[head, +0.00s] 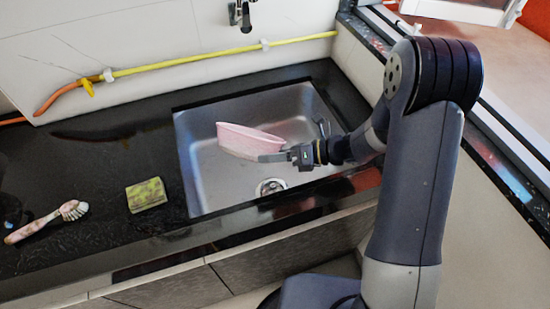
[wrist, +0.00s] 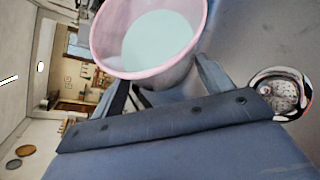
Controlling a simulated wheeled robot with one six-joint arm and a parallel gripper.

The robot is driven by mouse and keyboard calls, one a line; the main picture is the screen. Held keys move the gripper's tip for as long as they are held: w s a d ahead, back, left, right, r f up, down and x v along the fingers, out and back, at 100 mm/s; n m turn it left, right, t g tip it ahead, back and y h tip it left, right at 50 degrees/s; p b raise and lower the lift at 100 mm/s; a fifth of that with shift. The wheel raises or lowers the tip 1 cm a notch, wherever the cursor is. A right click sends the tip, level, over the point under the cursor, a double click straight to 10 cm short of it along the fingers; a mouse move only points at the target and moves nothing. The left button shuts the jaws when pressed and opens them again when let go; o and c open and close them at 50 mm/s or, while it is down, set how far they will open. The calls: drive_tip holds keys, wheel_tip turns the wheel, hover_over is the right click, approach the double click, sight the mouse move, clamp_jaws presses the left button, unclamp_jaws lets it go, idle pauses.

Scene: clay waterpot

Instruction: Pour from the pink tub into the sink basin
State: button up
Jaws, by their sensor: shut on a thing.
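The pink tub (head: 250,140) is held by my gripper (head: 275,157) over the sink basin (head: 202,178), and looks slightly tilted in the head view. In the wrist view the tub (wrist: 100,40) shows its open mouth, with a pale greenish-white area inside (wrist: 160,38); I cannot tell if this is liquid or the tub's floor. The fingers of my gripper (wrist: 165,85) are shut on the near side of the tub. The steel basin is set in the black counter. Its round drain shows at the bottom (head: 270,187) and also at the right of the wrist view (wrist: 282,93).
A green-yellow sponge (head: 146,195) and a brush (head: 50,221) lie on the black counter (head: 100,165), left of the basin. A tap (head: 240,14) is on the wall behind, with a yellow hose (head: 200,61) below it. A window ledge (head: 485,140) is at right.

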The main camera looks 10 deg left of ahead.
drive_tip(key=shift+f, duration=0.15)
drive_tip(key=n+b, duration=0.1)
drive_tip(key=b, duration=0.2)
drive_tip(key=shift+s+a+f+t, duration=0.1)
drive_tip(key=shift+s+f+t, duration=0.1)
drive_tip(key=shift+t, duration=0.2)
drive_tip(key=shift+n+h+b, duration=0.3)
drive_tip(key=shift+n+b, duration=0.2)
drive_tip(key=shift+b, duration=0.25)
drive_tip(key=shift+w, duration=0.15)
drive_tip(key=n+b, duration=0.1)
drive_tip(key=b, duration=0.2)
drive_tip(key=shift+f+t, duration=0.3)
drive_tip(key=shift+t, duration=0.1)
drive_tip(key=shift+n+b, duration=0.4)
drive_tip(key=shift+b, duration=0.5)
drive_tip(key=r+p, duration=0.1)
drive_tip(key=p, duration=0.1)
drive_tip(key=shift+w+t+p, duration=0.1)
drive_tip(key=shift+t+p, duration=0.25)
drive_tip(key=shift+t, duration=0.05)
drive_tip(key=shift+p, duration=0.5)
drive_tip(key=shift+f+p, duration=0.2)
drive_tip(key=shift+p, duration=0.4)
